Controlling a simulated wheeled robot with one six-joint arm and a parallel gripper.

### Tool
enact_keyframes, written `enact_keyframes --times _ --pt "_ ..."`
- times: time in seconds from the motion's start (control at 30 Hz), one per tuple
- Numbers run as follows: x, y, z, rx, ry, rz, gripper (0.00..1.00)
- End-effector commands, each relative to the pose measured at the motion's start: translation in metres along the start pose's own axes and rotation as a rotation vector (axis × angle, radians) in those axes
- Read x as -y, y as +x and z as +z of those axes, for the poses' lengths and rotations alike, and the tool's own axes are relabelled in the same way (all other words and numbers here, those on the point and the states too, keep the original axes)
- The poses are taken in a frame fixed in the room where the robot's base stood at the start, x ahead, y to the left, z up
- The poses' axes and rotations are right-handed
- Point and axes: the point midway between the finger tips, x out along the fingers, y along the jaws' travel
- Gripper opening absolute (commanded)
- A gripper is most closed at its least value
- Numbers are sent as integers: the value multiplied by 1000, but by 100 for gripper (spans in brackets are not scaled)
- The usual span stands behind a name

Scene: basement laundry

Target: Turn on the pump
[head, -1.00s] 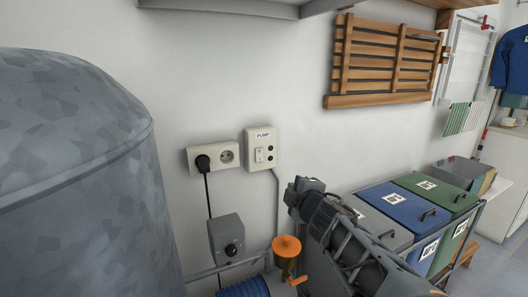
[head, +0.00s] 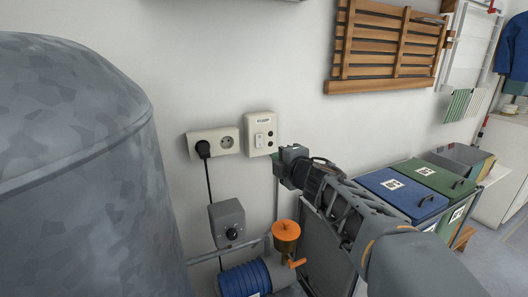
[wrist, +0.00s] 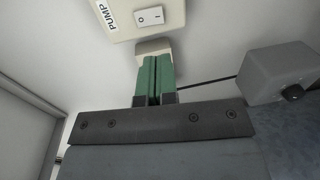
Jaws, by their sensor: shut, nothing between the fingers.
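The cream switch box labelled PUMP (head: 250,142) is on the wall right of the socket. Its white rocker switch (head: 260,141) has two dark round spots beside it. In the wrist view the box (wrist: 122,30) is at the top, with the rocker (wrist: 149,16) marked O and I; I cannot tell which side is pressed. My gripper (head: 281,161) is just below and right of the box in the head view. Its green fingers (wrist: 153,60) are shut and empty, pointing toward the wall, apart from the rocker. The blue ribbed pump motor (head: 243,280) is below.
A double socket (head: 227,143) with a black plug is left of the box. A grey box with a knob (head: 228,221) and an orange funnel (head: 286,231) are below. A large grey tank (head: 75,170) fills the left. Lidded bins (head: 400,194) stand right.

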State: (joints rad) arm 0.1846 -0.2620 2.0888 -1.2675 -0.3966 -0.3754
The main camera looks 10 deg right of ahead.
Motion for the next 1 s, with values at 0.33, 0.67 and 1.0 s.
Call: enact_keyframes --times 0.33,0.67,1.0 --pt "3 67 -1 -2 0 -1 0" --pt "1 101 -1 -1 -1 -1 0" --pt "0 106 -1 -1 -1 0 0"
